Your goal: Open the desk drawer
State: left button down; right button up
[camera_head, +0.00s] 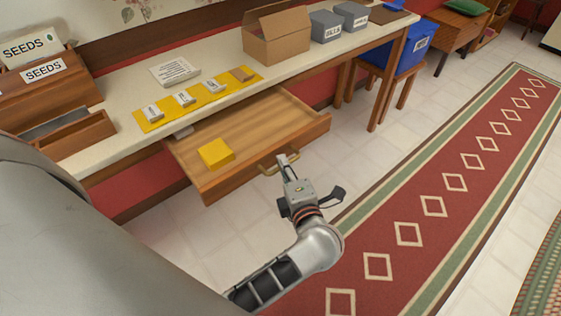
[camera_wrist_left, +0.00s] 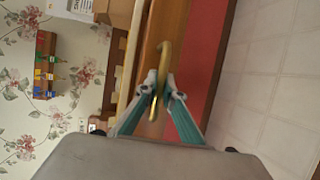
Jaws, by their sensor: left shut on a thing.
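The desk drawer (camera_head: 262,153) is pulled out from under the white-topped desk (camera_head: 216,68). A yellow block or box (camera_head: 215,153) and a partly hidden pale item lie inside it. The drawer's brass handle (camera_head: 266,168) is on its wooden front. My left gripper (camera_head: 287,161) is at the handle, in front of the drawer. In the left wrist view, its two fingertips (camera_wrist_left: 161,90) are closed around the brass handle (camera_wrist_left: 164,62), against the wooden front. My right gripper is not in view.
A yellow mat (camera_head: 141,117) with small packets, a cardboard box (camera_head: 276,36) and grey bins stand on the desk. Wooden seed boxes (camera_head: 48,88) are at the left. A blue bin (camera_head: 411,45) sits on a stool. Tiled floor and a red runner (camera_head: 455,183) lie in front, clear.

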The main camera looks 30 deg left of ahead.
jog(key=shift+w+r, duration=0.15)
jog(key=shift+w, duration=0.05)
pick_arm(q)
jog(key=c, duration=2.4)
grip_release()
